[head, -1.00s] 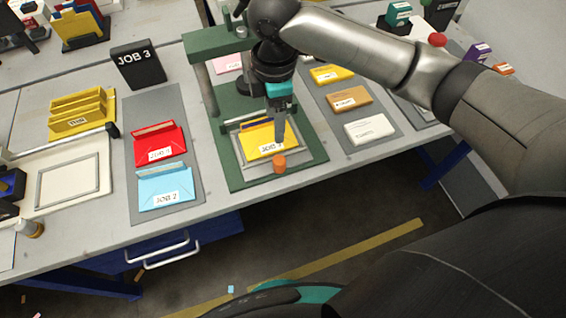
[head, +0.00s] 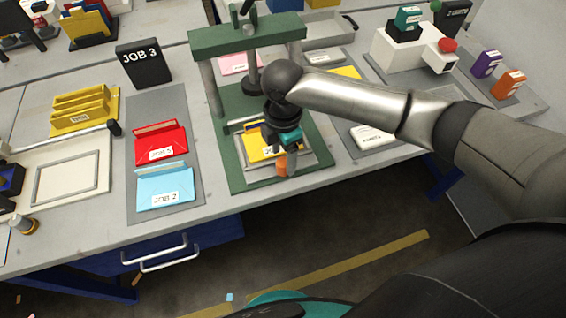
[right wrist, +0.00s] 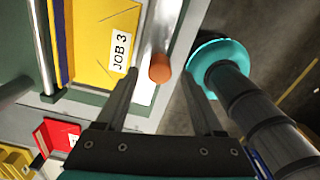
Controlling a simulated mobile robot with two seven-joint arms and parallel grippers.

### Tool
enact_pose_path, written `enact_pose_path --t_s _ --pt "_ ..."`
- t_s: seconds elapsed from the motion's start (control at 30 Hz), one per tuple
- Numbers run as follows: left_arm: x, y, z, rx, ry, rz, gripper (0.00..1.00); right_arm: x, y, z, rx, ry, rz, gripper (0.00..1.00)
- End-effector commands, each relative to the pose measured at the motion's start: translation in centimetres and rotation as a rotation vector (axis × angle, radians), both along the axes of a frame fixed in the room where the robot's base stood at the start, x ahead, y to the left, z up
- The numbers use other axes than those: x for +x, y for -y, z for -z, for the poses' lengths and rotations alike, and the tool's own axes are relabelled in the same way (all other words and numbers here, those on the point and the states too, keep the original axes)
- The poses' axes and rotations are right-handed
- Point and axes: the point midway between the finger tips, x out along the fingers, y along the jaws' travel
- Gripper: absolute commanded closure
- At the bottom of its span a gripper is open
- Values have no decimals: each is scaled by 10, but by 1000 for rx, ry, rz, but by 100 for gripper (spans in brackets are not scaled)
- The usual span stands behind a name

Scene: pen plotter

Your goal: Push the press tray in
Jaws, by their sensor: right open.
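The press tray (head: 307,157) is a light grey frame on the green press base (head: 238,183), sticking out in front of the press's upright frame. A yellow JOB 3 folder (head: 257,146) lies in it. An orange knob (head: 281,166) is at the tray's front edge. My right gripper (head: 287,164) is low at this edge, partly covering the folder. In the right wrist view the orange knob (right wrist: 160,68) shows between the open fingers (right wrist: 156,80), close to their tips. I cannot tell whether they touch it. My left gripper is out of view.
The green press crossbar (head: 245,36) and its posts stand behind the tray. Red (head: 160,142) and blue (head: 165,186) folders lie on a grey mat to the left. A white box (head: 372,136) lies to the right. Open floor is in front of the table.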

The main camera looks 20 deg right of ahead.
Motion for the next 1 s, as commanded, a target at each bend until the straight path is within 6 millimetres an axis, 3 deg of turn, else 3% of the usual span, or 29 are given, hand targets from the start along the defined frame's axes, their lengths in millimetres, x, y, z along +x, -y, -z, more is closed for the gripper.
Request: enact_pose_path --t_s 0.2,0.57,1.0 --pt "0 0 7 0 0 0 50 0 0 24 0 0 2 31" --pt "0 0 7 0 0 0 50 0 0 28 0 1 1 32" --pt "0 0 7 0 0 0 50 0 0 27 0 1 1 81"
